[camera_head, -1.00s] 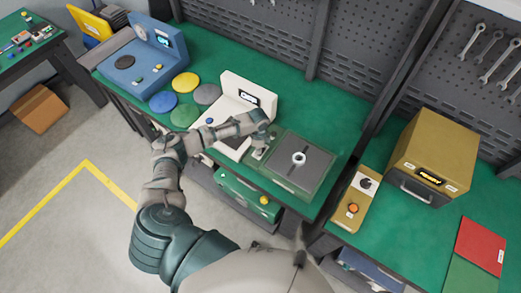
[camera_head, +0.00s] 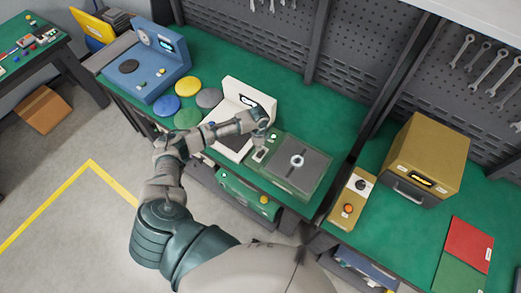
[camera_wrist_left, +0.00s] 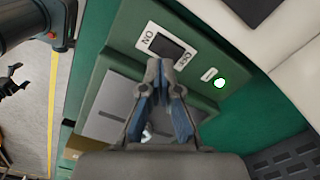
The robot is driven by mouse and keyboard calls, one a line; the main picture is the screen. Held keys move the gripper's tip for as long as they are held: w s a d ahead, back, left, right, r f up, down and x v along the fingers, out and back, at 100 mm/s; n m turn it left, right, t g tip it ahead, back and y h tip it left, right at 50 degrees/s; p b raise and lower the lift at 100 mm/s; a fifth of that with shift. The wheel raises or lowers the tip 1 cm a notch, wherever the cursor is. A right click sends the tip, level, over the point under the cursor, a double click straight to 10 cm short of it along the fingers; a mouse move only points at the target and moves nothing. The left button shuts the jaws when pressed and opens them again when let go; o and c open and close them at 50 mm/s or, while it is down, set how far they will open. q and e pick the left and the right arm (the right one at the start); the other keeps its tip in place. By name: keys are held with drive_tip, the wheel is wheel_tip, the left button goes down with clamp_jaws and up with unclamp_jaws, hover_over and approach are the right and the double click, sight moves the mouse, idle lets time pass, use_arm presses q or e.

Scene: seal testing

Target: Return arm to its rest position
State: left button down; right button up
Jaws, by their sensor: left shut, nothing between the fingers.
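My left gripper (camera_head: 263,121) is shut and empty, above the near left end of the green test unit (camera_head: 318,191). The unit has a grey plate (camera_head: 314,162) with a white ring (camera_head: 297,160) on it. In the left wrist view, the tips of my left gripper (camera_wrist_left: 162,66) are together, just below the ON/OFF switch (camera_wrist_left: 166,46) in the picture. I cannot tell the gap to the panel. The fingers hide part of the grey plate (camera_wrist_left: 115,100).
A white device (camera_head: 240,92) stands close behind my left forearm. Coloured discs (camera_head: 187,86) and a blue device (camera_head: 158,78) are further left. A yellow control box (camera_head: 352,198) and a tan oven (camera_head: 432,150) stand right. Free floor lies at front left.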

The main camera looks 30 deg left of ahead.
use_arm(q)
drive_tip(key=shift+r+p, duration=0.7)
drive_tip(key=shift+r, duration=0.2)
drive_tip(key=shift+f, duration=0.1)
